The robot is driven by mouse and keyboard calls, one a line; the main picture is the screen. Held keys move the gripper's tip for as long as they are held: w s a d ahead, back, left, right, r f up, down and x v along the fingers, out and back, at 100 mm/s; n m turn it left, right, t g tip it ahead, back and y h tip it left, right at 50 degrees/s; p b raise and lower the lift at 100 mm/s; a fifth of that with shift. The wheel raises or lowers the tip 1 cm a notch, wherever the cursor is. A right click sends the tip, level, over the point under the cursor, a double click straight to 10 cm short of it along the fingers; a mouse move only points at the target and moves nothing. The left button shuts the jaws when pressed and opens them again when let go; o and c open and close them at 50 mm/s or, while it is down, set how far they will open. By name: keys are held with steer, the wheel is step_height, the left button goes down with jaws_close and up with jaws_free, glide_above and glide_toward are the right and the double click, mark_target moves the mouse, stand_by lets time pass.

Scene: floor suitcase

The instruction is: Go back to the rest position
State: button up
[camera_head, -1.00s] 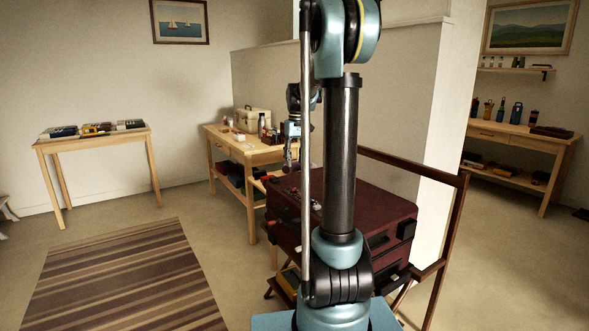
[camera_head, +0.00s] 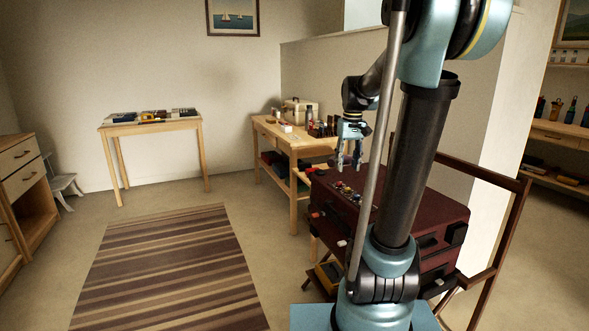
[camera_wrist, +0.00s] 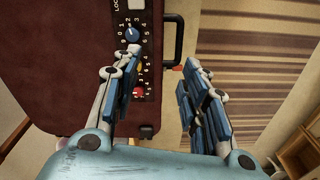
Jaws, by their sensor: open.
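A blue dial (camera_wrist: 132,34) and a red knob (camera_wrist: 138,91) show on that panel. The black handle (camera_wrist: 174,42) is beyond the fingers. I cannot tell how high the fingers are above the suitcase.
The suitcase rests on a wooden stand with a tall dark frame (camera_head: 505,235) on the right. A workbench (camera_head: 290,140) with bottles and boxes is behind my gripper. A striped rug (camera_head: 170,265) lies on open floor at the left. A side table (camera_head: 150,127) stands by the back wall.

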steer(key=s+f+m, duration=0.1)
steer(key=s+f, duration=0.6)
steer(key=s, duration=0.5)
steer(key=s+f+t, duration=0.1)
steer(key=s+f, duration=0.7)
steer(key=s, duration=0.5)
steer(key=shift+f+m+t, duration=0.2)
steer(key=shift+m+t, duration=0.1)
steer(key=shift+m, duration=0.1)
steer(key=shift+a, duration=0.1)
steer(key=shift+w+f, duration=0.2)
steer(key=shift+w, duration=0.2)
